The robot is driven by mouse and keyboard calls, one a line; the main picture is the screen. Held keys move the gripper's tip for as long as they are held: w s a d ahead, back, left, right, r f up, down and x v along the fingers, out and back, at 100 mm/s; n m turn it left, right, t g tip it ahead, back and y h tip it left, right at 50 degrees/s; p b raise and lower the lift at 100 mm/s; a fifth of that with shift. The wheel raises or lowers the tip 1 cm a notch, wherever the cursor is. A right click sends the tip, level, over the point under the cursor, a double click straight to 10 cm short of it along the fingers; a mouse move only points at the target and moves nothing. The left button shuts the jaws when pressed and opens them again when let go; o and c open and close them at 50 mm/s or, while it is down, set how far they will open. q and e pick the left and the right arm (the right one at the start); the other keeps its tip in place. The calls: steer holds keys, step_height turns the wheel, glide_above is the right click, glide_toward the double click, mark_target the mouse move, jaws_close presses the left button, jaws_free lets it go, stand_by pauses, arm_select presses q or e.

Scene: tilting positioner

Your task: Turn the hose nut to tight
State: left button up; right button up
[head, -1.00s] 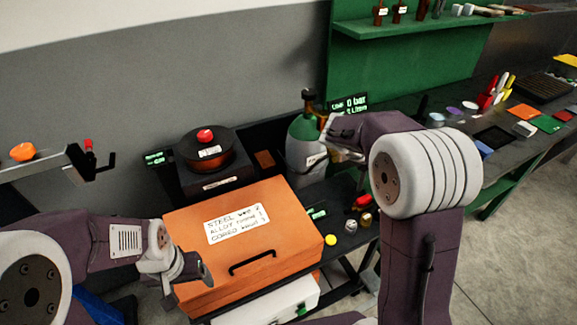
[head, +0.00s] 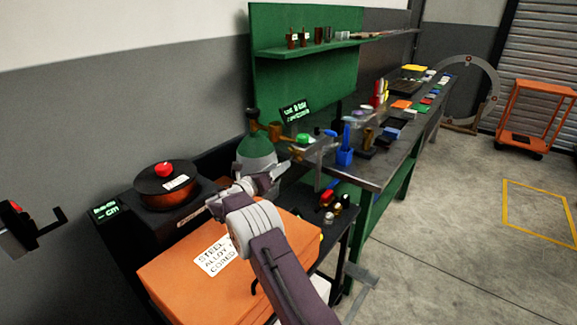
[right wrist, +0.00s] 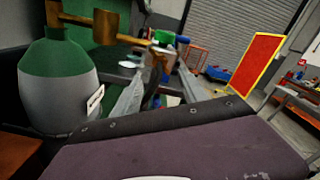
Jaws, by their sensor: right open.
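A gas cylinder with a green top and grey body (head: 257,152) stands behind the orange case. Brass valve parts (head: 276,131) sit at its top, with a brass fitting (head: 297,154) to their right. The hose nut cannot be told apart with certainty from these fittings. In the right wrist view the cylinder (right wrist: 60,85) is at the left, and a brass bar (right wrist: 110,38) runs right toward a brass end piece (right wrist: 157,64). My right gripper (head: 268,179) is open and empty, low in front of the cylinder. My left gripper is out of view.
A dark round device with a red knob (head: 166,184) stands left of the cylinder. The workbench (head: 372,170) at the right holds a blue holder (head: 345,152) and other items. Open floor lies further right.

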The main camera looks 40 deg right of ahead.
mark_target(293, 155)
steer(key=p+x, duration=0.1)
steer(key=x, duration=0.6)
steer(key=shift+w+d+r, duration=0.1)
steer(key=shift+w+d, duration=0.05)
steer(key=shift+d, duration=0.15)
steer(key=shift+w+d+r, duration=0.15)
steer(key=shift+d, duration=0.1)
steer(key=shift+d, duration=0.15)
jaws_close()
